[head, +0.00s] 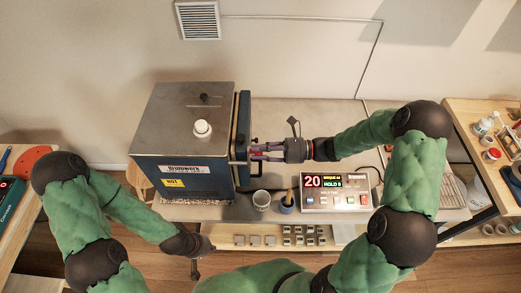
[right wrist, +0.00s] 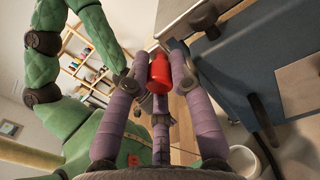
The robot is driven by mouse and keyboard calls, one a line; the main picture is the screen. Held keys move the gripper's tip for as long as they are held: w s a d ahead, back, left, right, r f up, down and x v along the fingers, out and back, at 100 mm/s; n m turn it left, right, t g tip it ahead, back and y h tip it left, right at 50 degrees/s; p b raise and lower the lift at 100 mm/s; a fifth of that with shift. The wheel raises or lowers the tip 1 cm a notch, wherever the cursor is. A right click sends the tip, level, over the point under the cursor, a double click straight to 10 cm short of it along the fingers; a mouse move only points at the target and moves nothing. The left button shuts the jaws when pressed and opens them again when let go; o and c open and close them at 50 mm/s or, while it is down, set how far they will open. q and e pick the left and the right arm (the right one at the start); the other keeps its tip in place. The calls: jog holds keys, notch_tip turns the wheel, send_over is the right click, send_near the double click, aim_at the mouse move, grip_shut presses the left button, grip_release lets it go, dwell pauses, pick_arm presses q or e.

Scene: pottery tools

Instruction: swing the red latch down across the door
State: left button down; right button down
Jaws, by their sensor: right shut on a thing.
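The kiln (head: 185,130) is a box with a grey metal top and blue front, standing on the bench. Its door (head: 243,140) is the dark blue slab on its right side; a blue panel also shows in the right wrist view (right wrist: 240,65). My right gripper (head: 262,151) is beside the door's outer face. In the right wrist view the red latch (right wrist: 159,75) is a red cylindrical grip between my purple fingers, which are shut on it. Its pivot and angle across the door are hidden. My left gripper (head: 197,246) is low, in front of the bench; its fingers are unclear.
A controller box (head: 335,192) reading 20 stands right of the kiln. A pale cup (head: 261,200) and a blue pot with a brush (head: 287,204) stand close below my right gripper. A side shelf (head: 490,125) with jars is at right. The bench behind my right forearm is clear.

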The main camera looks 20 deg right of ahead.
jog(key=w+d+f+m+t+p, duration=0.1)
jog(key=w+f+m+p, duration=0.5)
jog(key=m, duration=1.2)
jog(key=shift+w+d+f+m, duration=0.3)
jog(key=shift+w+d+f, duration=0.2)
jog(key=shift+d, duration=0.05)
jog(key=c, duration=1.2)
grip_release()
jog(key=shift+o, duration=0.6)
jog(key=shift+f, duration=0.15)
